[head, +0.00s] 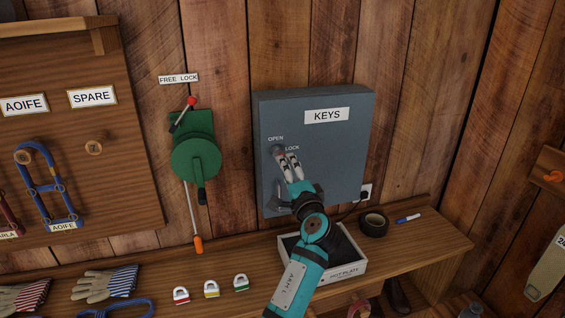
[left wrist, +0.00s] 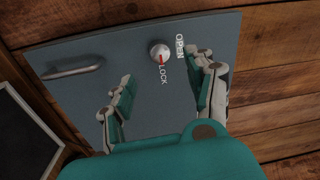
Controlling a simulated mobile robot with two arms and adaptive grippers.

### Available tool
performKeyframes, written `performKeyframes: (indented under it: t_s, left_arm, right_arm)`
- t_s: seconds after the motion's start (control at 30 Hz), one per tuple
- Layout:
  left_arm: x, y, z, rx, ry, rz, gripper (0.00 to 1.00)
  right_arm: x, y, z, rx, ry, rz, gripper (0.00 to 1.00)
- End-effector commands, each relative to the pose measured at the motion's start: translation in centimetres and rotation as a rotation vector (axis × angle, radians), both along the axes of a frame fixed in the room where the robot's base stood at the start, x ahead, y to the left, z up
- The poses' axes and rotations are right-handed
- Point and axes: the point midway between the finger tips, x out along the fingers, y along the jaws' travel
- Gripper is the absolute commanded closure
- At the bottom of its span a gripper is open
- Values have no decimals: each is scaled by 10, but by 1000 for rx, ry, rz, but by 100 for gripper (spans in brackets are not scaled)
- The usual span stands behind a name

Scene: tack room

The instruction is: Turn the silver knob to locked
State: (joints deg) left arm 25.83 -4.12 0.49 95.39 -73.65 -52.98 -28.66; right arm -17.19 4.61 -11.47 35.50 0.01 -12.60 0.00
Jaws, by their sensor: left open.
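The silver knob (left wrist: 160,53) is on the front of the grey-blue KEYS box (head: 345,165). In the left wrist view its red mark points toward the word LOCK, with OPEN off to its right. In the head view the knob (head: 276,149) shows small and greyish under OPEN, partly hidden by my fingers. My left gripper (head: 288,158) is open in front of the box, its fingers reaching toward the knob. In the left wrist view the knob lies between and beyond the fingertips (left wrist: 165,72), with nothing held. My right gripper is not in view.
A bar handle (left wrist: 74,69) sticks out from the box door. Left of the box hangs a green lever device (head: 195,155) with a red-tipped lever. Below, the shelf (head: 425,245) holds a white tray (head: 350,266), black tape (head: 373,223), padlocks and gloves.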

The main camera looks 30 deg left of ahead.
Motion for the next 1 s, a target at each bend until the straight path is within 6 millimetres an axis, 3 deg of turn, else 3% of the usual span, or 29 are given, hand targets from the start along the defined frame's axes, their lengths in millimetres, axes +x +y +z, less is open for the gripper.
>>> performKeyframes:
  t_s: [0.1, 0.3, 0.83, 0.93, 1.0]
  left_arm:
    - [-14, -16, -2, -1, 1, 0, 44]
    - [-25, -28, -2, -1, -1, 0, 44]
    - [-26, -30, -3, 0, 0, 0, 44]
    - [-22, -33, -14, -9, 17, -17, 44]
    - [-15, -38, -38, -28, 49, -52, 44]
  right_arm:
    - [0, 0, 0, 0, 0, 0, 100]
    - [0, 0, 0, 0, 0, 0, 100]
    - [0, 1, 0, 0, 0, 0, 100]
    - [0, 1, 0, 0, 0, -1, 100]
    - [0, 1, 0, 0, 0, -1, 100]
